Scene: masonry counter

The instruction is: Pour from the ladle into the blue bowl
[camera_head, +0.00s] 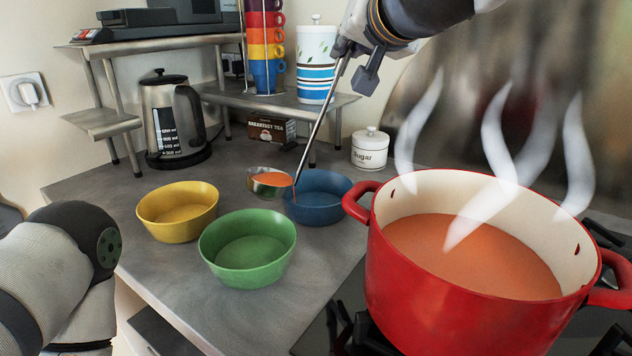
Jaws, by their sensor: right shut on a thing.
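My right gripper (354,58) comes in from the top and is shut on the handle of the metal ladle (313,128). The ladle hangs down steeply from it, with orange soup (271,180) in its cup. The cup is above the counter, beside the left rim of the blue bowl (322,211) in this view. A small orange drip or trickle shows at the cup's right edge, in front of the blue bowl's left side. I cannot tell whether it lands inside. My left arm shows at the lower left; its gripper is out of view.
A yellow bowl (178,226) and a green bowl (248,266) stand near the blue one. A steaming red pot (440,300) of orange soup sits at the right. A kettle (163,130), sugar jar (369,150) and shelf (270,102) with cups stand behind.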

